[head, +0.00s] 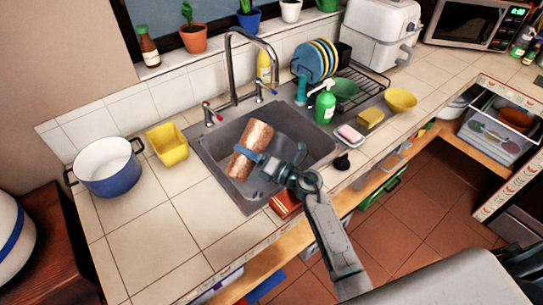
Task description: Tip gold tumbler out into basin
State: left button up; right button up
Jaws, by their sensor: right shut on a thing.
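The gold tumbler (257,135) is a coppery, speckled cylinder in the head view. It is tilted over the grey sink basin (213,155), its upper end leaning to the right and its lower end toward the lower left. My right gripper (258,160) is shut on the tumbler from the right, with a finger across its side. I cannot tell which end is open or whether anything is coming out. The tumbler and my gripper hide part of the basin floor. My left gripper is not in view.
A tall faucet (229,65) stands behind the basin. A yellow container (168,144) and a blue-and-white pot (106,169) are left. The front-left counter is clear.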

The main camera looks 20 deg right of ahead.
jog(key=n+b, duration=0.2)
jog(key=n, duration=0.1)
jog(key=f+n+b, duration=0.1)
jog(key=shift+w+d+n+g, duration=0.2)
jog(key=shift+w+n+g, duration=0.1)
jog(key=shift+s+a+r+n, duration=0.15)
jog(key=shift+a+r+n, duration=0.05)
jog(key=shift+n, duration=0.6)
jog(key=shift+s+a+f+n+b, duration=0.15)
jog(key=shift+f+n+b, duration=0.2)
jog(key=shift+n+b, duration=0.25)
jog(key=shift+s+a+f+n+b, duration=0.1)
jog(key=shift+f+n+b, duration=0.25)
jog(key=shift+n+b, duration=0.25)
jog(key=shift+s+a+r+n+g, duration=0.1)
jog(key=shift+r+n+g, duration=0.3)
jog(key=shift+n, duration=0.2)
jog(key=shift+a+f+n+b, duration=0.1)
jog(key=shift+f+n+b, duration=0.25)
jog(key=shift+n+b, duration=0.65)
jog(key=shift+n, duration=0.3)
